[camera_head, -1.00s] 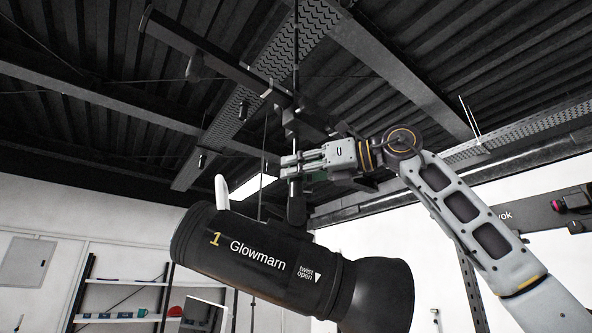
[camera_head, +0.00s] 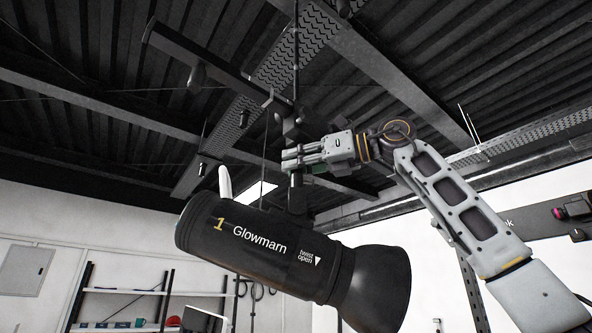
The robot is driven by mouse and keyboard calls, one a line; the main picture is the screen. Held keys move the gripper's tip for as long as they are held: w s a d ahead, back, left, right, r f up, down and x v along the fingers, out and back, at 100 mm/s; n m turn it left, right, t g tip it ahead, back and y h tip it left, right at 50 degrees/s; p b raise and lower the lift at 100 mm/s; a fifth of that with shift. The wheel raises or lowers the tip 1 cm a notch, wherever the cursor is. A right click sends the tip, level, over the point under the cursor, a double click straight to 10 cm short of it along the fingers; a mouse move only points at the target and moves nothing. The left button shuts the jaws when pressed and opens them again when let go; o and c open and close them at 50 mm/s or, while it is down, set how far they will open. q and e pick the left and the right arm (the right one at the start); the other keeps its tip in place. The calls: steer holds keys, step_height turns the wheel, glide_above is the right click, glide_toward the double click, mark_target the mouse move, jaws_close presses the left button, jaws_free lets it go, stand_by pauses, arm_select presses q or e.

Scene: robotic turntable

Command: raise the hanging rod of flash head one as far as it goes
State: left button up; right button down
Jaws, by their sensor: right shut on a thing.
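Flash head one (camera_head: 270,252) is a large black cylinder marked "1 Glowmarn" and "twist open", with a flared end at the lower right. It hangs tilted in the middle of the camera_head view. Its hanging rod (camera_head: 296,181) is thin and vertical and runs up toward the ceiling rail. My right gripper (camera_head: 290,160) is shut on the rod, above the flash head and just below the dark clamp. The fingers hide part of the rod. My left gripper is not in view.
A dark rail (camera_head: 215,62) and ceiling beams lie above the gripper. A white handle-like piece (camera_head: 225,182) sticks up from the flash head. A shelf (camera_head: 125,293) with small items stands at the lower left, against the white wall.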

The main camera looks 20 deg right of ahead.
steer(key=shift+r, duration=0.4)
steer(key=c, duration=1.2)
jaws_free()
steer(key=shift+c, duration=0.2)
steer(key=shift+f, duration=0.1)
steer(key=v, duration=1.2)
